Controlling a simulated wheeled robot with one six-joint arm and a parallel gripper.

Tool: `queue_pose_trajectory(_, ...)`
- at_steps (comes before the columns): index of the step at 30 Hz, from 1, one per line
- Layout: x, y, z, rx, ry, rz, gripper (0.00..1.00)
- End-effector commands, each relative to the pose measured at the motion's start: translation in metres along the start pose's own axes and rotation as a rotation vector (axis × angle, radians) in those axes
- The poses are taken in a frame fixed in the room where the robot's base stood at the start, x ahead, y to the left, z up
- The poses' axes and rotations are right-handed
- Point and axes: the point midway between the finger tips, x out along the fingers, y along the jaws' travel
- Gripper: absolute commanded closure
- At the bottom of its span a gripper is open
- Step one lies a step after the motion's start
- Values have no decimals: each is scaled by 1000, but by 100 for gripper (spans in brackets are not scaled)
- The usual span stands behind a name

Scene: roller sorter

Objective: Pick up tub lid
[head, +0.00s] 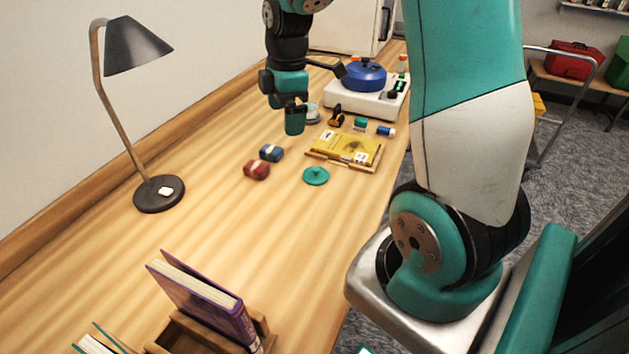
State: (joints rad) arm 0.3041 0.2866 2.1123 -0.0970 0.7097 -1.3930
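A flat round teal disc with a small knob (316,176), which looks like the tub lid, lies on the wooden table in the head view. My gripper (295,122) points down above the table, farther back and slightly left of the disc. It is apart from the disc. Its fingers are small and seen from behind, so I cannot tell whether they are open or shut. A pale round container (312,113) is partly hidden behind my gripper.
A white stove with a blue pot (364,76) stands farther back. A lamp (158,193) stands left. The table's near middle is clear.

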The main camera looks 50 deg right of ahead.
Motion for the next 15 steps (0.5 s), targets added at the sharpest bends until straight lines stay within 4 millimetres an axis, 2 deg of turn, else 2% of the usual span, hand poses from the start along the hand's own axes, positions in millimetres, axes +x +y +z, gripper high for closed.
queue_pose_trajectory(1,16,13,24,-30,-22,-9,0)
queue_pose_trajectory(3,27,26,49,-83,-47,-15,0)
queue_pose_trajectory(6,37,35,71,-135,-68,-25,0)
queue_pose_trajectory(11,58,38,82,-163,-75,-34,0)
queue_pose_trajectory(15,88,36,83,-163,-75,-36,0)
